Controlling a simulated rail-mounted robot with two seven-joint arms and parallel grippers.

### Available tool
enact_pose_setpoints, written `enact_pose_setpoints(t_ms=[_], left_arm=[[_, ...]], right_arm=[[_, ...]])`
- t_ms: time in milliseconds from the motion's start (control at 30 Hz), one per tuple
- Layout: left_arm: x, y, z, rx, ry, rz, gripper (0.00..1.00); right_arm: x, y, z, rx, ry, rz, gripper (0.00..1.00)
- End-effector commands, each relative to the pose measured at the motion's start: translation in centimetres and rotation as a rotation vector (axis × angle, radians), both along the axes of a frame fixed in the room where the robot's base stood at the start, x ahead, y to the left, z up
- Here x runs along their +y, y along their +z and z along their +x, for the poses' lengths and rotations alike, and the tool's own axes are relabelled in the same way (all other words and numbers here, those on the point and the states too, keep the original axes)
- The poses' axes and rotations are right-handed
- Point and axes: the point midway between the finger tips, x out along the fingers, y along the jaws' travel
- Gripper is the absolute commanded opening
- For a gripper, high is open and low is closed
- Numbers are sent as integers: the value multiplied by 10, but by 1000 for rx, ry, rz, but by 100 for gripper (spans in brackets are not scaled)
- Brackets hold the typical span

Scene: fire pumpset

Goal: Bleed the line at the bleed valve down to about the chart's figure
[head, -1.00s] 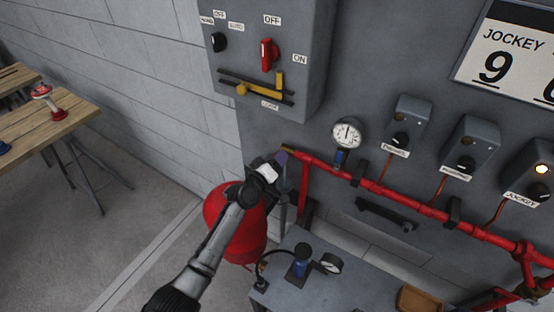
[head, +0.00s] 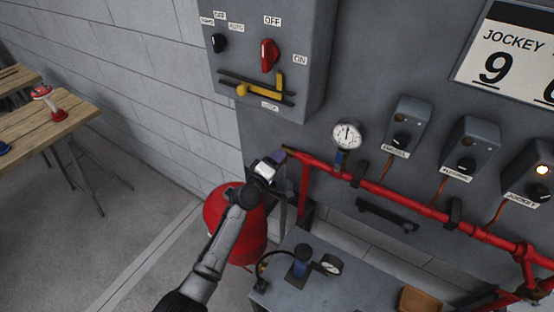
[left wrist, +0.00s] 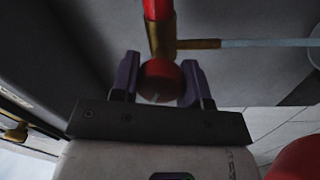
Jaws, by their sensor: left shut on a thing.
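The bleed valve's red round knob (left wrist: 160,80) shows in the left wrist view below a brass tee (left wrist: 162,40) at the end of the red pipe. My left gripper (left wrist: 158,85) is shut on the knob, with a purple finger on each side. A pale blue-grey streak (left wrist: 268,42) runs from the tee's brass spout; I cannot tell whether it is water. In the head view my left gripper (head: 277,158) is at the pipe's left end and hides the knob. The line gauge (head: 346,134) has its needle roughly upward. The chart (head: 510,62) shows "JOCKEY" and a 9, cut off at right.
The red pipe (head: 385,191) runs along the grey panel below several small switch boxes (head: 407,124). A red tank (head: 238,215) stands behind my left arm. A grey bench (head: 330,285) below bears a blue hand device (head: 302,262) and a small gauge (head: 331,264).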

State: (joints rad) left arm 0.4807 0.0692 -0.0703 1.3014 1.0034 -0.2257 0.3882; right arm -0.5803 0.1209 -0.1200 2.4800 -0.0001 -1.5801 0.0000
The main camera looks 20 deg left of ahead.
Motion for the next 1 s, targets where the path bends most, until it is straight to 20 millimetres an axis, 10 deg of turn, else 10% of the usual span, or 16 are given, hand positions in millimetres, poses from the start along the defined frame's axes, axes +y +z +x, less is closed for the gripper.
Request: enact_pose_setpoints(t_ms=[300, 333, 567, 1000], left_arm=[[0, 3, 0, -5, 0, -1, 18], [0, 3, 0, -5, 0, -1, 45], [0, 1, 0, -3, 0, -1, 66], [4, 0, -17, -1, 1, 1, 66]], right_arm=[[2, 0, 0, 0, -4, 5, 43], [2, 0, 0, 0, -4, 5, 43], [2, 0, 0, 1, -4, 5, 43], [-1, 5, 0, 0, 4, -5, 43]])
